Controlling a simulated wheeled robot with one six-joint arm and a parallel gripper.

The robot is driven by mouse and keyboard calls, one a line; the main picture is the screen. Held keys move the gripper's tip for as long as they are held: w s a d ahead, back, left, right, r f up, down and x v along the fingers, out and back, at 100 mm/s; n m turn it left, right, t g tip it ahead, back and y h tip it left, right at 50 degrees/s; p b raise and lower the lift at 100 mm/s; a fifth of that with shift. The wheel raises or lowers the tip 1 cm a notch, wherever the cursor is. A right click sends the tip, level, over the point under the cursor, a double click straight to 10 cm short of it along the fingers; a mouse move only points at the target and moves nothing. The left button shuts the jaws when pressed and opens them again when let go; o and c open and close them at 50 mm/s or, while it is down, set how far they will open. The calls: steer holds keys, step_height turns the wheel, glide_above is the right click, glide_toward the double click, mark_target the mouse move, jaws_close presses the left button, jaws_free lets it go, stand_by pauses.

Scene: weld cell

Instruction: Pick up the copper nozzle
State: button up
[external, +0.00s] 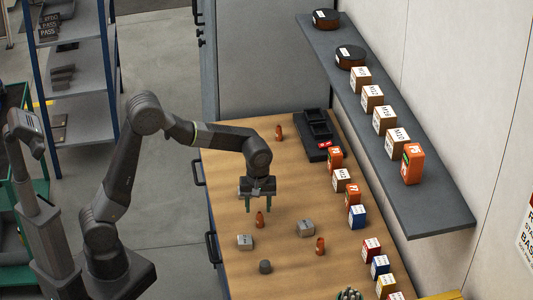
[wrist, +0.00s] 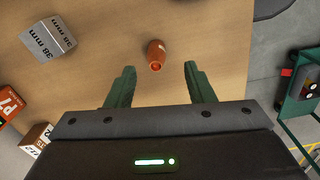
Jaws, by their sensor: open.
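Several copper-coloured nozzles stand on the wooden workbench (external: 225,165). One nozzle (external: 260,220) is just in front of my gripper (external: 260,207) in the external view. A second nozzle (external: 320,246) is at the front right, and a third nozzle (external: 279,132) is farther back. In the wrist view, one nozzle (wrist: 156,55) shows just beyond the fingertips, roughly centred between them, with open bench around it. My gripper (wrist: 160,72) is open and empty, its green fingers pointing down over the bench.
A grey block marked 38 mm (wrist: 48,40) lies left of the nozzle in the wrist view. Another grey block (external: 245,242) and a dark cylinder (external: 265,267) are nearby. Labelled boxes (external: 341,180) and a black tray (external: 318,132) line the right side. A shelf (external: 430,205) overhangs there.

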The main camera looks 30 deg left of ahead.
mark_target(260, 213)
steer(key=shift+w+d+f+p, duration=0.15)
steer(key=shift+f+p, duration=0.1)
steer(key=shift+f, duration=1.05)
steer(key=shift+s+d+f+p, duration=0.1)
steer(key=shift+f+p, duration=0.1)
steer(key=shift+f, duration=1.1)
jaws_close()
